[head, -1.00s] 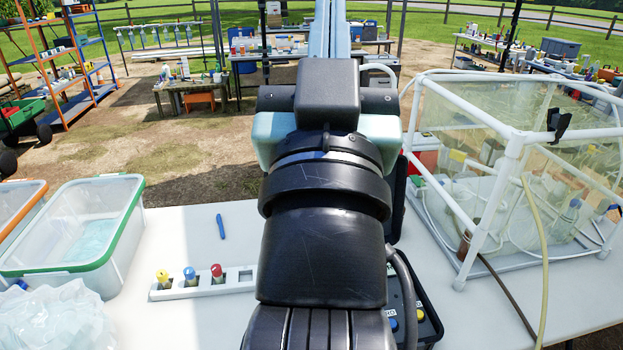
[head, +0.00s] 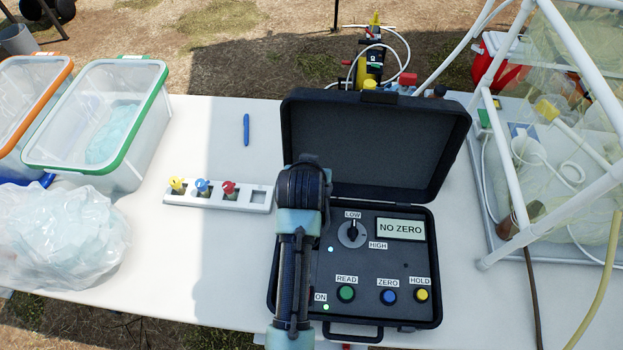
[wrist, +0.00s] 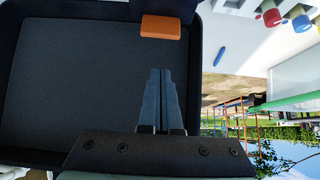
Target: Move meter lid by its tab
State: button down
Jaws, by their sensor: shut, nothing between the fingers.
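The black meter case (head: 420,275) lies on the white table with its dark lid (head: 375,140) raised at the back. The lid's dark inner panel (wrist: 75,85) fills the left of the wrist view. An orange tab (wrist: 160,27) sits near the panel's edge in that view; my arm seems to hide it in the head view. My gripper (wrist: 160,72) has its fingers together and empty, pointing toward the tab with a visible gap in the picture. In the head view my arm covers the case's left part and hides the fingers.
A rack (head: 218,196) with yellow, blue and red capped vials stands left of the case. A blue pen (head: 246,129) lies behind it. Clear totes (head: 148,160) and a plastic bag (head: 60,235) are further left. A white-framed enclosure (head: 505,150) stands right, with hoses.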

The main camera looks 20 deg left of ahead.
jog(key=shift+s+f+p, duration=0.15)
jog(key=shift+f+p, duration=1)
jog(key=shift+f, duration=0.95)
jog(key=shift+s+d+f, duration=0.1)
